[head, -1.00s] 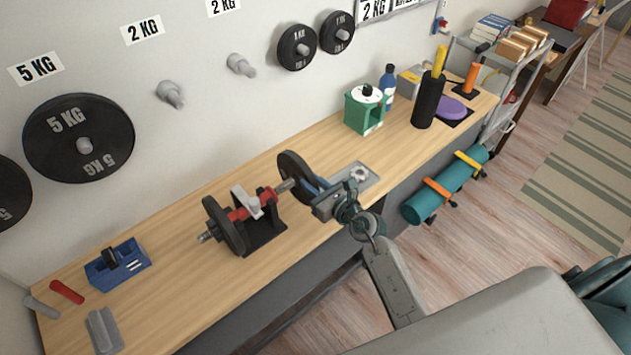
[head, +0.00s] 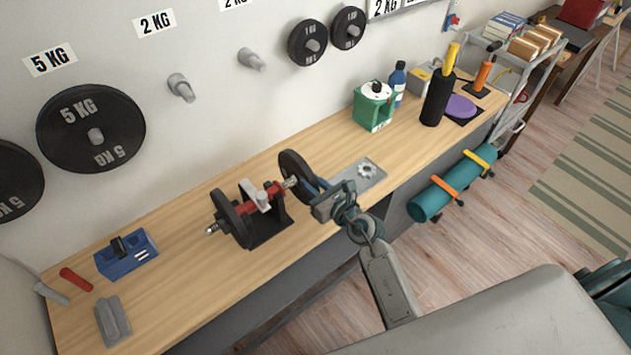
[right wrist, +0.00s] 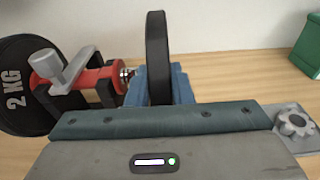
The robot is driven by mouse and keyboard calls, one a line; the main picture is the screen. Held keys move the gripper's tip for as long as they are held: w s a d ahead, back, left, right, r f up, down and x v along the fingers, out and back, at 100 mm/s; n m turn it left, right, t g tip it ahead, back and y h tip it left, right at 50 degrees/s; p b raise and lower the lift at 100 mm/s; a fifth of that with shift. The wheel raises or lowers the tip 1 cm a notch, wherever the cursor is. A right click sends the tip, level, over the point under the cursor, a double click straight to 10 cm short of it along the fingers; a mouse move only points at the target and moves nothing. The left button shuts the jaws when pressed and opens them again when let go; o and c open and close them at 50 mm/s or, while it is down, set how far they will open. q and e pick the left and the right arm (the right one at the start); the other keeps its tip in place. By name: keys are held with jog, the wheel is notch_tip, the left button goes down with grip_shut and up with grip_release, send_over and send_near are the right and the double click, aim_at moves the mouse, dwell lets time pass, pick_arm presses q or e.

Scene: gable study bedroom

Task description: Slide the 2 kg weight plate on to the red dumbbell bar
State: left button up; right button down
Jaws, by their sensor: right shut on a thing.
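The red dumbbell bar (head: 269,192) lies level in a black stand (head: 264,235) under a grey clamp (head: 259,201). A black plate (head: 233,217) is on its left end; it reads 2 KG in the right wrist view (right wrist: 14,86). My right gripper (head: 316,188) is shut on another black weight plate (head: 293,166), held upright by its edge at the bar's right end. In the right wrist view this held plate (right wrist: 156,55) stands between the blue fingers. The bar's silver tip (right wrist: 126,74) meets or nearly meets its face; I cannot tell whether it enters the hole. My left gripper is out of view.
A grey tray with a star knob (head: 366,170) lies just right of my gripper. A green box (head: 373,107), blue bottle (head: 397,82) and black cylinder (head: 436,101) stand farther right. A blue caddy (head: 127,256) is at the left. Large plates (head: 91,128) hang on the wall.

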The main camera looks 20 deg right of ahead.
jog(key=shift+s+a+p, duration=0.1)
jog(key=shift+s+a, duration=0.15)
jog(key=shift+a, duration=0.45)
jog(key=shift+s+a+p, duration=0.15)
jog(key=shift+s+a, duration=0.1)
jog(key=shift+a, duration=0.45)
jog(key=shift+s+a+p, duration=0.1)
jog(key=shift+s+a, duration=0.15)
jog(key=shift+a, duration=0.45)
jog(key=c, duration=1.2)
grip_release()
jog(key=shift+s, duration=0.1)
jog(key=b+v, duration=0.1)
jog(key=v, duration=0.9)
jog(key=shift+s+b, duration=0.35)
jog(key=shift+b, duration=0.05)
jog(key=shift+d+r, duration=0.1)
